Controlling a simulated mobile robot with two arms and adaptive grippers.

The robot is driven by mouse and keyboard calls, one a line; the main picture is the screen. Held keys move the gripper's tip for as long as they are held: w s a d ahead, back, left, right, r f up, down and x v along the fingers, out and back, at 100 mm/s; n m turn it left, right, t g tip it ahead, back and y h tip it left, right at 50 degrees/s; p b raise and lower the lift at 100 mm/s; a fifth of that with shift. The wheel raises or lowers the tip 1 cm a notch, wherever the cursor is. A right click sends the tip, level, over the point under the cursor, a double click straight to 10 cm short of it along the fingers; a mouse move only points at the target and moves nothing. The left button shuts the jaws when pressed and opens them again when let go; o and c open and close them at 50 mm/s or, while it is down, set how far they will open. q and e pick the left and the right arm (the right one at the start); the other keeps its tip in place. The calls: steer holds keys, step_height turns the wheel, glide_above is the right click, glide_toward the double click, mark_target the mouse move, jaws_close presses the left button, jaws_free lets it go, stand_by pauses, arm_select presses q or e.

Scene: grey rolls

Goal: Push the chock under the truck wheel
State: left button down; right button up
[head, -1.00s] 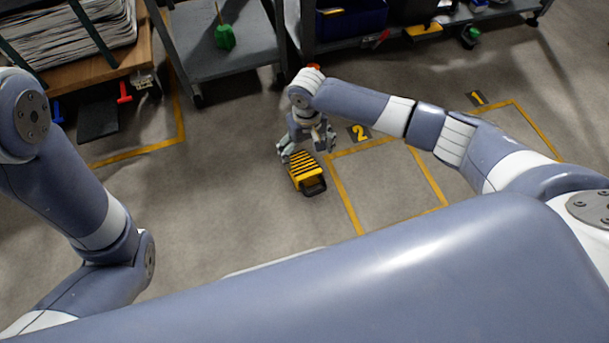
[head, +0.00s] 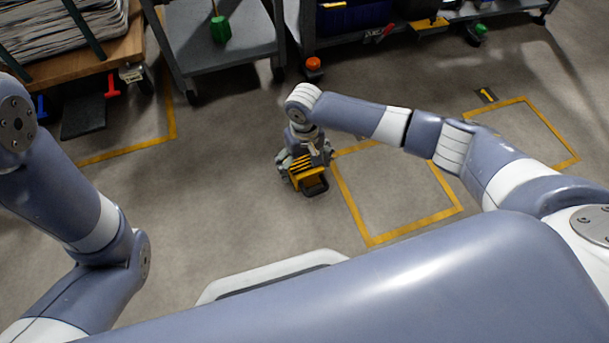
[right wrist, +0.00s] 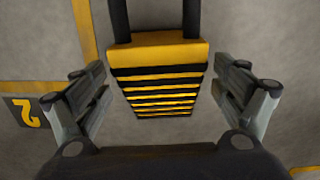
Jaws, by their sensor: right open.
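The chock (head: 309,176) is a yellow wedge with black stripes and a black handle, on the grey floor left of a yellow-lined square. It also shows in the right wrist view (right wrist: 158,55), its handle toward the top. My right gripper (head: 303,158) is open above it, partly covering it. In the right wrist view the fingers (right wrist: 168,95) stand apart on either side of the chock, with gaps to both sides. The grey cart (head: 250,55) at the top has dark wheels, one (head: 192,97) at its left front. Which wheel is the truck's, I cannot tell. My left gripper is out of the picture.
A wooden-topped cart (head: 110,57) with stacked sheets stands at upper left, a red piece (head: 112,88) under it. An orange piece (head: 313,64) sits by a dark shelf unit at the top. Bare floor lies between the chock and the carts.

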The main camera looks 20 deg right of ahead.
steer(key=shift+f, duration=0.4)
steer(key=shift+r, duration=0.1)
steer(key=shift+c, duration=0.2)
steer(key=c, duration=1.5)
